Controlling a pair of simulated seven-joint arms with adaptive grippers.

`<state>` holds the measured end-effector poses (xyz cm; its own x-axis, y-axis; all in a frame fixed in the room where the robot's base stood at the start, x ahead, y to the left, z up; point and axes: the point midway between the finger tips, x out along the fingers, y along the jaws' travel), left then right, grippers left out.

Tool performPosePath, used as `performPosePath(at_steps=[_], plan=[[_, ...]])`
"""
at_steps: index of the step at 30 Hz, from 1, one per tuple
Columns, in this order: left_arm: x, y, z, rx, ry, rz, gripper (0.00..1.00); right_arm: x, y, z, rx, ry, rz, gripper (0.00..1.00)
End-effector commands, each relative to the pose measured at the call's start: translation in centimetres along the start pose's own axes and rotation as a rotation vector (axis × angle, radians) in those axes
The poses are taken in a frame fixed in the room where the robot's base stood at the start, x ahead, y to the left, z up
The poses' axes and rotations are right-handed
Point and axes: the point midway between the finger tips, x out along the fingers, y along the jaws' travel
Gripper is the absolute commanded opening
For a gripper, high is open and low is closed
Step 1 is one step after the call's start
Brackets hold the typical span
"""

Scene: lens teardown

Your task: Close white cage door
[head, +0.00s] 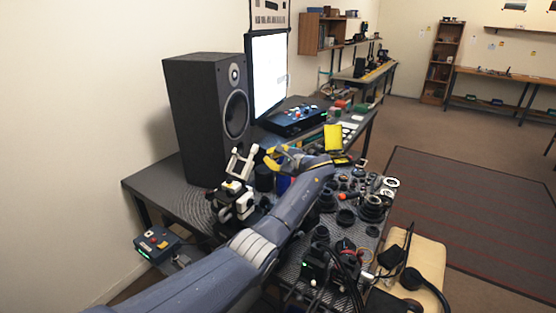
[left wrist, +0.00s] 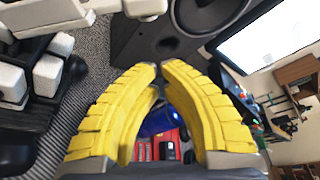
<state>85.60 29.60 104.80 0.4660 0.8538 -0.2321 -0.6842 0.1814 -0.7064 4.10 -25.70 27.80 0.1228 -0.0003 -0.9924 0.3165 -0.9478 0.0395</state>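A white and black cage-like device (head: 232,202) stands on the dark table in front of the speaker. A white open frame (head: 242,163), which looks like its door, stands up and tilted above it. White and black parts of the device (left wrist: 45,75) fill the upper left of the left wrist view, and a white bar (left wrist: 145,8) crosses its top edge. My left gripper (head: 278,158) has yellow fingers and is just right of the white frame, apart from it. In the left wrist view its fingertips (left wrist: 160,68) meet, with nothing seen held. My right gripper is not in view.
A tall black speaker (head: 205,115) and a monitor (head: 268,75) stand behind. Several black lens parts (head: 345,215) crowd the table to the right of my left arm. A headset (head: 425,285) lies at the front right.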

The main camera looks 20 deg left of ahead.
Motion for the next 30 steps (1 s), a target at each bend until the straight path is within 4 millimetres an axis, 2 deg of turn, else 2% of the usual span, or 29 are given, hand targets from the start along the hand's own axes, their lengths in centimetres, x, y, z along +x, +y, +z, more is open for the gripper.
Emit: performPosePath(at_steps=[6, 21, 30], plan=[[2.2, -0.1, 0.1, -0.001, -0.001, -0.001, 0.00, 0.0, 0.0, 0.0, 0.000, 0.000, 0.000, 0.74], [1.1, 0.0, 2.9, 0.000, 0.000, 0.000, 0.00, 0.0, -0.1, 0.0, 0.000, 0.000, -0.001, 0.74], [0.8, 0.0, 3.7, 0.001, 0.000, -0.001, 0.00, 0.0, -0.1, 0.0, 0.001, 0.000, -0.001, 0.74]])
